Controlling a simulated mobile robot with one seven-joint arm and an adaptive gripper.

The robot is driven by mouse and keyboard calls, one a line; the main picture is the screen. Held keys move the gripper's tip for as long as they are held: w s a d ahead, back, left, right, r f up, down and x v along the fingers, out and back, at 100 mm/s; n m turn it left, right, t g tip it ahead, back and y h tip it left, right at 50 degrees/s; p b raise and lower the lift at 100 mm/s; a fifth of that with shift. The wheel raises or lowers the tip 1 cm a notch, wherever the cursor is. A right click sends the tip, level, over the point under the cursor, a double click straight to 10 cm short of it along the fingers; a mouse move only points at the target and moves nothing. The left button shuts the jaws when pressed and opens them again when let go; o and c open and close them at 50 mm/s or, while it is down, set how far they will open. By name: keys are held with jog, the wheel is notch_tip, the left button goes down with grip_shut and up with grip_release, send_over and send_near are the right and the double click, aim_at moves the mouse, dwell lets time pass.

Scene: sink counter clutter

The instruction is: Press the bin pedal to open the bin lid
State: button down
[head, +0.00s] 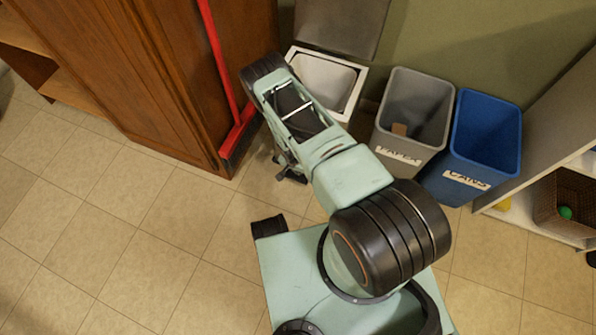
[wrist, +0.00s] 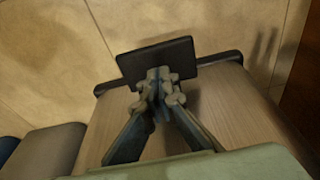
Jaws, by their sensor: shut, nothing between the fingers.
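The pedal bin (head: 357,88) stands behind my arm in the head view, with its pale inside showing. Its grey lid (head: 341,25) is raised against the wall. In the wrist view the black pedal (wrist: 180,56) sticks out from the foot of the bin's brushed front (wrist: 212,100). My gripper (wrist: 158,76) is shut and empty, with its fingertips over the pedal's inner edge. They appear to touch it, though contact is not clear. In the head view my gripper (head: 288,172) is low in front of the bin, and my arm hides the pedal.
A grey paper bin (head: 438,105) and a blue cans bin (head: 505,135) stand to the right. A red broom (head: 222,65) leans by the wooden cabinet (head: 150,70) on the left. A shelf with a basket (head: 562,205) is at far right. The tiled floor (head: 130,225) is clear at left.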

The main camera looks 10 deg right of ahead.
jog(key=shift+r+p, duration=1.65)
jog(key=shift+r, duration=1.15)
